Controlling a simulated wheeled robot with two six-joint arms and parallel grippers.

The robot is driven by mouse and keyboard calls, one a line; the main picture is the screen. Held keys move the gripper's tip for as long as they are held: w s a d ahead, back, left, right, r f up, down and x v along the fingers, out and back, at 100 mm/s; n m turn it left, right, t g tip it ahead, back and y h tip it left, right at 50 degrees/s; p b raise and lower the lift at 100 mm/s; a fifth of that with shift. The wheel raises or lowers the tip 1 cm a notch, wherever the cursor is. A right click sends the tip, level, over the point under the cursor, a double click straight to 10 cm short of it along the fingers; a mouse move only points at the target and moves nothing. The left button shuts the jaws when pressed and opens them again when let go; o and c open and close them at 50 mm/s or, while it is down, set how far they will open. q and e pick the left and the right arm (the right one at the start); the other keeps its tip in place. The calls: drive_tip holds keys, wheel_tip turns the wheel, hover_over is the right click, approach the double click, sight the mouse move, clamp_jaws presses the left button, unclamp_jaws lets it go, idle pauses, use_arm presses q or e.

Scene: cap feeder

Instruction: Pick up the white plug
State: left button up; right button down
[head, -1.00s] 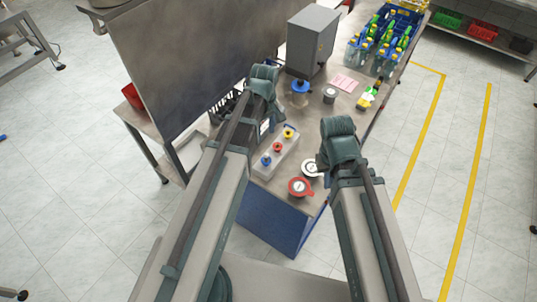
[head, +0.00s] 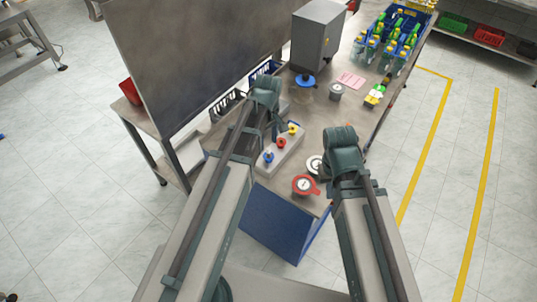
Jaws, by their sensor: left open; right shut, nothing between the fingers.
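A white round piece with a dark centre (head: 314,164), which looks like the white plug, lies on the table near its front right corner. My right wrist partly covers it. A red round piece with a pale face (head: 304,185) lies just in front of it. My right gripper (head: 342,158) is over the table's right edge, beside the white piece; its fingers are hidden behind the wrist. My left gripper (head: 276,126) points down over the table, behind the grey block with blue, red and yellow knobs (head: 270,166). Its fingertips are too small to make out.
A grey box machine (head: 317,36) with a blue disc (head: 304,81) stands at the back. A blue crate of bottles (head: 432,20) is at the far right. A pink sheet (head: 351,79) and a small grey round part (head: 336,89) lie mid-table. A tall dark panel (head: 190,60) bounds the left.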

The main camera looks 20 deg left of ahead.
sight(269, 149)
use_arm(q)
drive_tip(key=shift+w+d+f+b, duration=0.1)
drive_tip(key=shift+w+f+b, duration=0.05)
drive_tip(key=shift+f+b, duration=2.45)
drive_tip(key=shift+r, duration=0.1)
clamp_jaws()
